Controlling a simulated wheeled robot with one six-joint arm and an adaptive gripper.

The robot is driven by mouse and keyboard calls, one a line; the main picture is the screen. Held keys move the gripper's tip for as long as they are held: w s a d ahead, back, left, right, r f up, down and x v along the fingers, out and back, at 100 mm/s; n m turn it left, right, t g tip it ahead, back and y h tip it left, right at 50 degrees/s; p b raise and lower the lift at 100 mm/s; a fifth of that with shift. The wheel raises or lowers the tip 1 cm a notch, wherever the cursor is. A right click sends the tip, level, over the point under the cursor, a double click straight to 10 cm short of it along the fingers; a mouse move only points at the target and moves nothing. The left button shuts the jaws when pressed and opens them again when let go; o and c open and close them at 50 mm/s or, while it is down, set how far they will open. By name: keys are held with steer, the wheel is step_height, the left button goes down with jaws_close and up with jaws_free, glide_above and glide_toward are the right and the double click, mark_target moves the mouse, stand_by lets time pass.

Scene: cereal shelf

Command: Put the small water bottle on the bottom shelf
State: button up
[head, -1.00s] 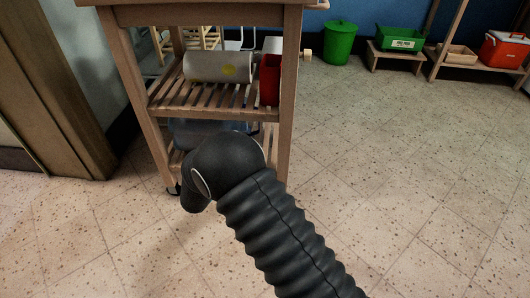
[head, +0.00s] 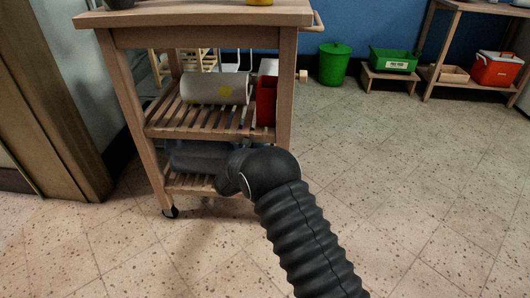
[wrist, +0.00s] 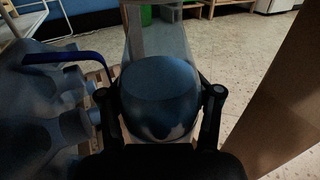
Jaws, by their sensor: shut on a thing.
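In the wrist view my gripper (wrist: 160,94) is shut on a rounded, dark blue, see-through thing that looks like the small water bottle (wrist: 158,88), with a finger on each side. The bottom shelf (head: 190,183) is the low slatted level of the wooden cart in the head view. My black arm reaches to the right part of this level, and its dark wrist hides my gripper and the held bottle there. I cannot tell whether the bottle touches the slats.
Clear bluish bottles (wrist: 45,100), with a blue handle (wrist: 65,57), crowd the left of the held bottle. The middle shelf (head: 190,120) above holds a paper roll (head: 214,88) and a red box (head: 266,100). A wooden cart leg (wrist: 285,95) stands close on the right.

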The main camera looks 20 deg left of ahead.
steer(key=shift+w+d+f+b, duration=0.1)
steer(key=shift+w+f+b, duration=0.15)
steer(key=shift+f, duration=0.6)
steer(key=shift+w+d+f+b, duration=0.1)
steer(key=shift+w+f, duration=0.25)
steer(key=shift+f, duration=0.5)
steer(key=o, duration=1.6)
steer(key=shift+f, duration=0.1)
steer(key=shift+o, duration=0.2)
steer(key=p+v, duration=0.1)
steer(key=v, duration=1.1)
